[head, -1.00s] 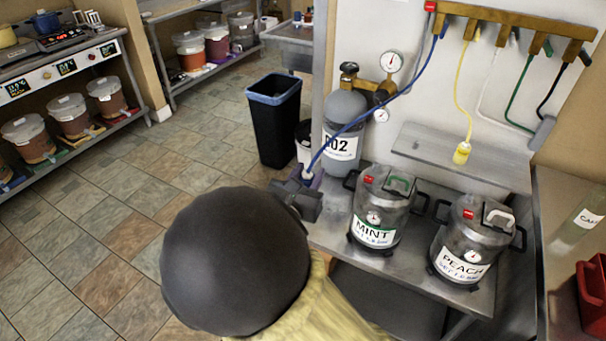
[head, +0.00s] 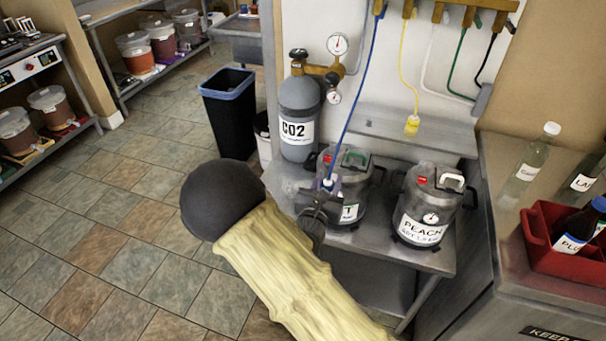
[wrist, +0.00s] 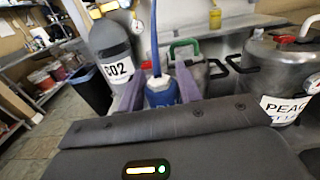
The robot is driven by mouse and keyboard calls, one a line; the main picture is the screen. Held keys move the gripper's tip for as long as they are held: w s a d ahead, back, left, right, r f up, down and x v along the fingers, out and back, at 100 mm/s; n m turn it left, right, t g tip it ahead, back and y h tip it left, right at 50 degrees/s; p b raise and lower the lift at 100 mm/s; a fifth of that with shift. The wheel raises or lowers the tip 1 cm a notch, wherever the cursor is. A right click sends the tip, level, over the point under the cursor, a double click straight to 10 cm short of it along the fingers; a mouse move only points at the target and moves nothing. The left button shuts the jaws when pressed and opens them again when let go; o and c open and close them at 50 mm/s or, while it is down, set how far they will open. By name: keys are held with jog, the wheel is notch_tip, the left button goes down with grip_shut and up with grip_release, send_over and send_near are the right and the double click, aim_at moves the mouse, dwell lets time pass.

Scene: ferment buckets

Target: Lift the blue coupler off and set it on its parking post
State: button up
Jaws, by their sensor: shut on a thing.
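My gripper (head: 327,187) is in front of the MINT keg (head: 356,168) in the head view. Its two purple fingers (wrist: 160,92) are shut on the blue coupler (wrist: 160,90), one on each side. The coupler hangs from a blue hose (head: 362,85) that runs up to the wall manifold; its tip shows in the head view (head: 328,182). The coupler appears held up and apart from the keg top, though its lower end is hidden. The MINT keg has a green handle and its label is mostly covered by my gripper. I cannot make out the parking post.
The PEACH keg (head: 426,205) stands to the right on the steel bench. The CO2 cylinder (head: 298,120) with gauges stands behind left. A red crate (head: 540,245) with bottles sits on the right counter.

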jog(key=d+f, duration=1)
jog(key=d, duration=0.3)
jog(key=shift+d+f+m, duration=0.3)
jog(key=shift+d+f, duration=0.05)
jog(key=shift+d, duration=0.05)
jog(key=shift+s, duration=0.1)
